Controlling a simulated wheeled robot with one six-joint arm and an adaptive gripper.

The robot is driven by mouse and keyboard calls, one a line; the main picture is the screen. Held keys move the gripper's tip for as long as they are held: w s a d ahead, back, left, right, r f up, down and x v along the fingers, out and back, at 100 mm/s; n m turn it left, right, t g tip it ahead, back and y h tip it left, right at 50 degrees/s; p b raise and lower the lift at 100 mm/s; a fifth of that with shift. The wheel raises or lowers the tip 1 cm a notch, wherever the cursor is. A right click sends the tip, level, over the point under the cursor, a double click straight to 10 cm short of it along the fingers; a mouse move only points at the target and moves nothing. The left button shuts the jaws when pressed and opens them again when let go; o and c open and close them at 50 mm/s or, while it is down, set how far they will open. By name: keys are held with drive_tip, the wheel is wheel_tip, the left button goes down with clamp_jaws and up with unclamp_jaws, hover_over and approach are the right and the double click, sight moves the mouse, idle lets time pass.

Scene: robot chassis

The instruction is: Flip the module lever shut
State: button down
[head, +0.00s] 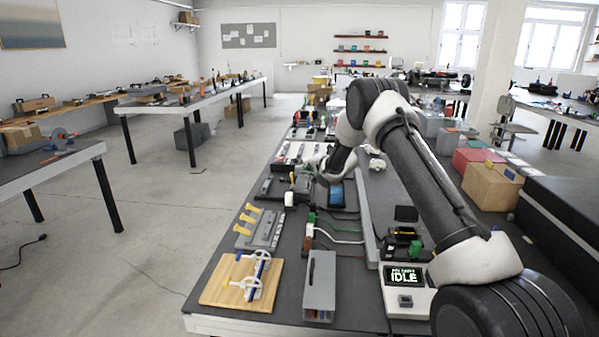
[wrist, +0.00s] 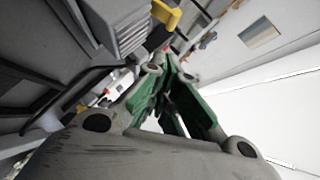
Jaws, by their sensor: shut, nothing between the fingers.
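A grey finned module (wrist: 112,22) is at the upper left of the wrist view, with a yellow lever (wrist: 166,15) at its right end. The lever sticks out from the module and is partly cut off by the top edge. My gripper (wrist: 168,78), with green finger pads, is shut and empty. Its fingers appear below the yellow lever, with a visible gap in the picture. In the head view, a grey unit (head: 262,231) carries yellow levers (head: 248,216) that stick out to the left. I cannot tell whether this is the same module. My arm mostly hides the gripper there.
On the bench, a wooden board (head: 228,286) with blue and white clamps, a grey open box (head: 320,285) and a display unit reading IDLE (head: 405,282) stand at the near end. Cables and several devices crowd the middle.

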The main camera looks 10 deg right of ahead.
sight(292, 179)
drive_tip(key=shift+w+a+f, duration=0.2)
drive_tip(key=shift+a+f, duration=0.25)
drive_tip(key=shift+a, duration=0.3)
drive_tip(key=shift+w+a+f, duration=0.15)
drive_tip(key=shift+a+f, duration=0.3)
drive_tip(key=shift+a, duration=0.25)
